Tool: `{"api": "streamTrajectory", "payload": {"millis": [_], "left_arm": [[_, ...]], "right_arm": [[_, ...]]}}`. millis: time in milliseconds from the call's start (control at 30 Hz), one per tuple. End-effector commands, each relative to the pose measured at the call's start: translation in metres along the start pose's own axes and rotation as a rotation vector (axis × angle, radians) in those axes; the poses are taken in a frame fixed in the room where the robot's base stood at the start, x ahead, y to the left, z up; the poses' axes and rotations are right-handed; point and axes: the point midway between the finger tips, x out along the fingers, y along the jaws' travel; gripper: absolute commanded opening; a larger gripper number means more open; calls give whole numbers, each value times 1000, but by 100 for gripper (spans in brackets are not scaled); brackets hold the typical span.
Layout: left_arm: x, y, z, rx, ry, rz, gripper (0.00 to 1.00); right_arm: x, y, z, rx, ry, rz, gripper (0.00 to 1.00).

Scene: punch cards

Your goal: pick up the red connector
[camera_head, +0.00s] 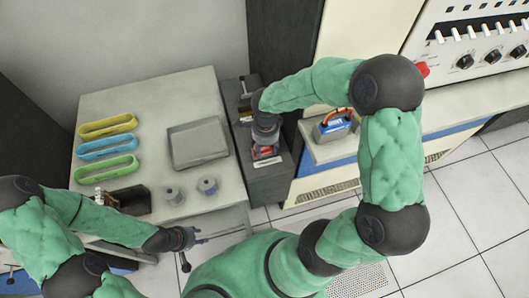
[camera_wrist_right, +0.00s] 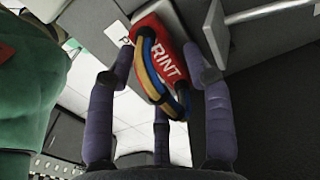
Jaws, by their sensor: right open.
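The red connector (camera_wrist_right: 174,52) bears white lettering that reads "RINT", with blue and yellow cables looping over its left side. In the head view the red connector (camera_head: 264,152) shows as a small red patch just below my right gripper (camera_head: 265,140), on the dark narrow unit. My right gripper (camera_wrist_right: 162,62) is open, with its fingers on either side of the connector and a third finger lower in the middle. I cannot tell whether they touch it. My left gripper (camera_head: 190,250) is empty, with fingers apart, near the table's front edge.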

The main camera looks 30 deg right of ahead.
Motion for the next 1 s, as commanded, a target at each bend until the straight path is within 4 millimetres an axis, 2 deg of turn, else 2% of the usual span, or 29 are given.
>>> {"api": "streamTrajectory", "payload": {"millis": [200, 300, 400, 767, 867, 1000], "left_arm": [[0, 0, 0, 0, 0, 0, 40], [0, 0, 0, 0, 0, 0, 40], [0, 0, 0, 0, 0, 0, 40], [-2, 1, 0, 0, 0, 0, 40], [-7, 2, 0, 0, 0, 0, 40], [-15, 5, 0, 0, 0, 0, 40]], "right_arm": [[0, -1, 0, 0, 0, -2, 52], [0, -1, 0, 0, 0, -2, 23], [0, -1, 0, 0, 0, -2, 0], [-6, -2, 0, 0, -1, -5, 0], [-19, -2, 0, 0, -1, -7, 0], [-46, -2, 0, 0, -1, -8, 0]]}}
